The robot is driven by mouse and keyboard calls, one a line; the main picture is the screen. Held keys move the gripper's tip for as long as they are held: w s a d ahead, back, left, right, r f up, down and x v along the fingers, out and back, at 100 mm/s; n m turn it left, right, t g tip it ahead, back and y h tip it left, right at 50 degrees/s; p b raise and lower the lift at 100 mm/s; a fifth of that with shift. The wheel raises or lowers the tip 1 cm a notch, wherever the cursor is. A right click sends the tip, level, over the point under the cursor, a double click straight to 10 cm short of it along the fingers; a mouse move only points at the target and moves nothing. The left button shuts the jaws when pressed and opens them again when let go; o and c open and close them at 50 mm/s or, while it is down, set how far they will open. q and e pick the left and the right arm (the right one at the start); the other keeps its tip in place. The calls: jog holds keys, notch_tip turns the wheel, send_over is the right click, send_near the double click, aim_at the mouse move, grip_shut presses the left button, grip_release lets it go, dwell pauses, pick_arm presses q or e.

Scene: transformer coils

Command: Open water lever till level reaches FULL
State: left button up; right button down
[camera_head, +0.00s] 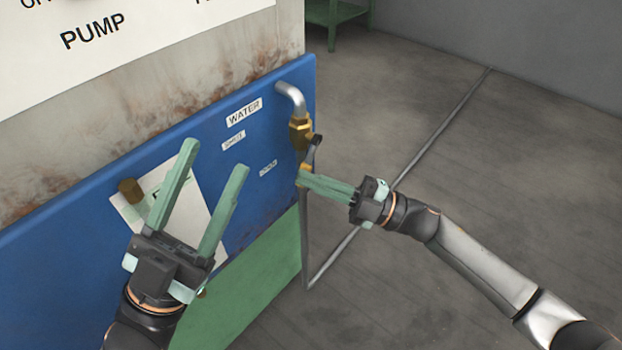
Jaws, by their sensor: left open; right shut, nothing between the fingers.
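The blue panel (270,104) carries a WATER label (244,112) beside a grey pipe (292,97) with a brass valve (300,135). A dark lever (316,142) sits on the valve's right side. My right gripper (303,179) is shut and empty, its green fingertips at the brass fitting just below the lever; whether they touch cannot be told. My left gripper (218,158) is open and empty in front of a white sheet (204,208) on the panel, hiding part of it. No readable level indicator shows.
Two small labels (233,140) sit below the WATER label, too small to read surely. A brass knob (131,190) is left of the sheet. A PUMP sign (93,32) is above. A green surface (255,290) lies below the panel. The floor (440,150) at right is clear.

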jog(key=shift+w+d+f+n+g+h+p, duration=0.1)
jog(key=shift+w+d+f+n+g+h, duration=0.25)
jog(key=shift+n, duration=0.6)
jog(key=shift+w+d+n+g+h+p, duration=0.15)
jog(key=shift+w+n+h, duration=0.3)
jog(key=shift+n, duration=0.45)
jog(key=shift+w+d+f+n+g+h+p, duration=0.15)
jog(key=shift+w+d+n+h, duration=0.3)
jog(key=shift+n, duration=0.5)
jog(key=shift+f, duration=0.1)
jog(key=s+d+p, duration=0.1)
jog(key=d, duration=1.1)
jog(key=shift+s+f+p, duration=0.25)
jog(key=shift+p, duration=0.05)
